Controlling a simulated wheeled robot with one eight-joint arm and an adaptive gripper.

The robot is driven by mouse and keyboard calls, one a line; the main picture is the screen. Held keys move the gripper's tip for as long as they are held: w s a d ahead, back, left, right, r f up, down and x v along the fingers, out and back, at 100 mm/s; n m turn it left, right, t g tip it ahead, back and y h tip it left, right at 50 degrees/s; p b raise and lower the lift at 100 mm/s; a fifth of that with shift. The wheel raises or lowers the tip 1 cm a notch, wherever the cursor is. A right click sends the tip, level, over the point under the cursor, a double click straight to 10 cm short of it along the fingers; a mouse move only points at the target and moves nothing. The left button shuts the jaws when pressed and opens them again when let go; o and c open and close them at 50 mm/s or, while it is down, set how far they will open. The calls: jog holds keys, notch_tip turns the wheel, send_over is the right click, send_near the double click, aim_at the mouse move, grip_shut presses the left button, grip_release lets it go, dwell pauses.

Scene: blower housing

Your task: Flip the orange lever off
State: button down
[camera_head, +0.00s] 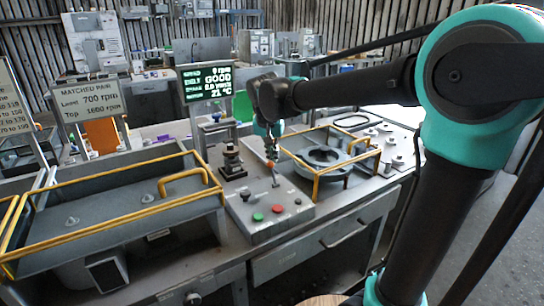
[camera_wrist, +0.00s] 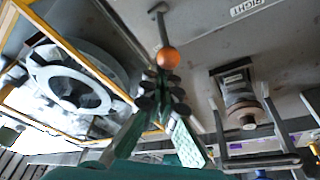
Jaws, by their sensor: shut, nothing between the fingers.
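The orange lever is a thin grey stick with an orange ball knob (camera_wrist: 168,58), seen in the wrist view just past my fingertips. In the head view the lever (camera_head: 274,178) stands on the grey control panel (camera_head: 262,228), behind the green and red buttons. My gripper (camera_head: 270,150) points down from above, right over the knob. In the wrist view my gripper (camera_wrist: 160,88) has its fingers together with nothing between them. The tips are very close to the ball; I cannot tell if they touch it.
A yellow-railed frame with a round grey housing (camera_head: 324,156) stands right of the panel. A dark stacked fixture (camera_head: 233,162) stands to its left. A large yellow-railed tray (camera_head: 120,205) fills the left.

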jog(key=s+d+t+y, duration=0.1)
jog(key=s+t, duration=0.1)
jog(key=s+d+t+y, duration=0.1)
jog(key=s+t+y, duration=0.1)
jog(key=s+d+m+t+y, duration=0.1)
jog(key=s+d+t, duration=0.1)
jog(key=t, duration=0.1)
jog(key=shift+s+r, duration=0.1)
jog(key=shift+r, duration=0.05)
dwell(0.3)
jog(key=shift+r, duration=0.15)
jog(key=shift+r, duration=0.7)
jog(key=shift+w+r, duration=0.1)
jog(key=shift+w, duration=0.1)
